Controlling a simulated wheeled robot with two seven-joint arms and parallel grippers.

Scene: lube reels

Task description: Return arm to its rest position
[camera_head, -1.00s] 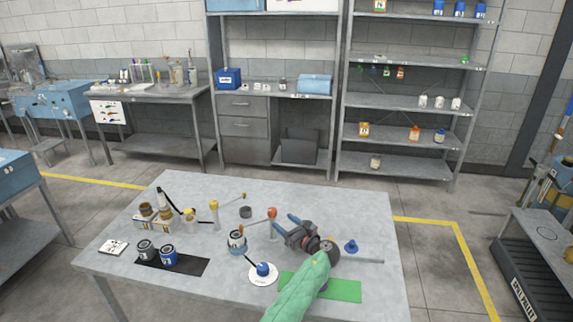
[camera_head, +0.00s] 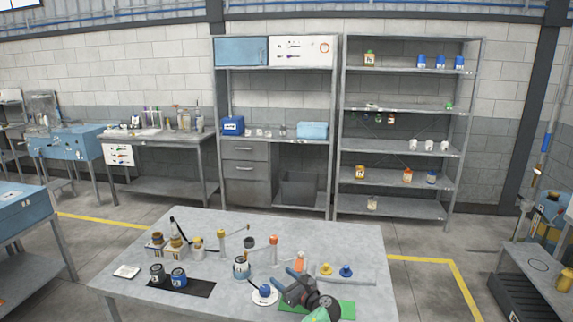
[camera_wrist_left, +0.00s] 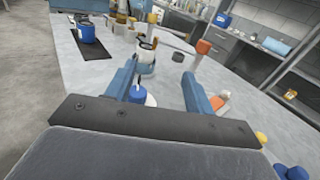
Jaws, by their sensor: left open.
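My left gripper (camera_head: 284,277) is above the front right part of the grey table (camera_head: 225,290), near the green mat (camera_head: 345,308). It is open, with its blue fingers apart and nothing between them. In the left wrist view the open fingers (camera_wrist_left: 158,72) point over the tabletop toward a blue-and-white can (camera_wrist_left: 146,55). A blue-topped piece (camera_head: 265,291) on a white disc is just left of the gripper. It also shows, partly covered by a finger, in the left wrist view (camera_wrist_left: 138,94). My right gripper is not in view.
An orange-topped bottle (camera_head: 299,263), a yellow piece (camera_head: 326,269) and a blue piece (camera_head: 346,271) stand close behind and right of the gripper. Blue and grey cans (camera_head: 178,278) stand on a black mat at left. The table's right back area is clear.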

